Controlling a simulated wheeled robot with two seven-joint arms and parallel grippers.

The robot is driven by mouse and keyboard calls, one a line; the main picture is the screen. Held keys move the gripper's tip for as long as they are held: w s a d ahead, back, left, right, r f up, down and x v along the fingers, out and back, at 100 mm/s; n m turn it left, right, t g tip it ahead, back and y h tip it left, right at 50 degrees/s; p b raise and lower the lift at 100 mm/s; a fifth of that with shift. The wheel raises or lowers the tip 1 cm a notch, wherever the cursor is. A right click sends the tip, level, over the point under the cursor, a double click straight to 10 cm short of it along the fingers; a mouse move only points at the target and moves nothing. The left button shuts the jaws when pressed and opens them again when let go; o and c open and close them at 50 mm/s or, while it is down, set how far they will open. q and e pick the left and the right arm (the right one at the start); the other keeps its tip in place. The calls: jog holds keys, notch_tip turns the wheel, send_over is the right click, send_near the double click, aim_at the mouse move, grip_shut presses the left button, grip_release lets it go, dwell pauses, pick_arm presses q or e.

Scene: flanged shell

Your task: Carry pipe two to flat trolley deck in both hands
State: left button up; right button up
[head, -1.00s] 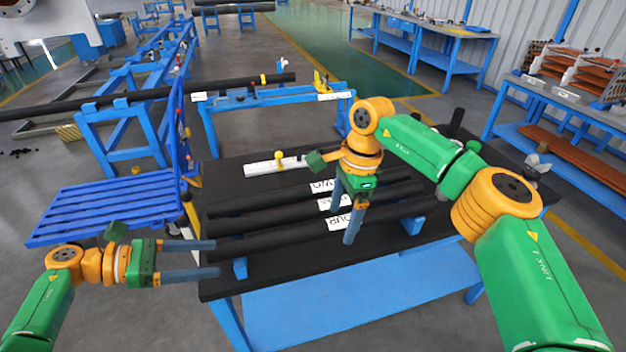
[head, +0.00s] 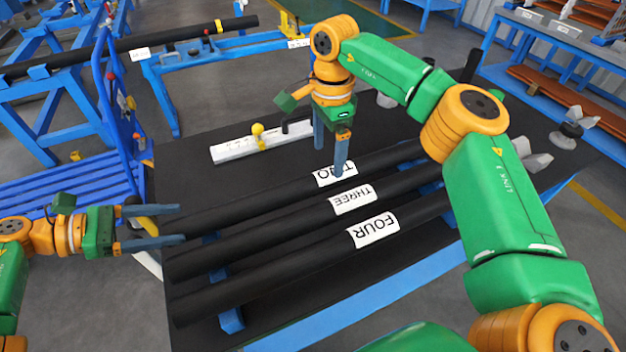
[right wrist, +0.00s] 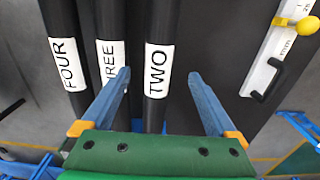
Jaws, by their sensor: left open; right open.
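Pipe two (head: 260,192) is a long black pipe labelled TWO, lying farthest back of the labelled pipes on the black table. Its label also shows in the right wrist view (right wrist: 158,70). My left gripper (head: 182,225) is open at the pipe's left end, one finger on each side in the picture; contact cannot be told. My right gripper (head: 329,161) is open and points down over the pipe near its label. In the right wrist view, pipe two runs between the fingers. The flat trolley deck (head: 85,185), blue and slatted, is at the left and partly hidden by my left arm.
Pipe three (head: 275,220) and pipe four (head: 285,257) lie close in front of pipe two. A white ruler-like bar (head: 240,149) with a yellow knob lies behind it. The trolley's upright blue frame (head: 118,120) stands near the table's left edge.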

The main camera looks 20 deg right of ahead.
aim_at(206, 221)
pick_arm(q)
jog(key=shift+s, duration=0.15)
pick_arm(e)
jog(key=shift+s, duration=0.15)
pick_arm(q)
jog(key=x, duration=0.7)
jog(key=shift+d, duration=0.15)
pick_arm(e)
notch_tip(206, 221, down, 7)
jog(key=shift+f, duration=0.1)
pick_arm(q)
jog(key=c, duration=0.9)
pick_arm(e)
jog(key=c, duration=0.9)
pick_arm(q)
grip_shut()
pick_arm(e)
jog(key=c, duration=0.4)
grip_shut()
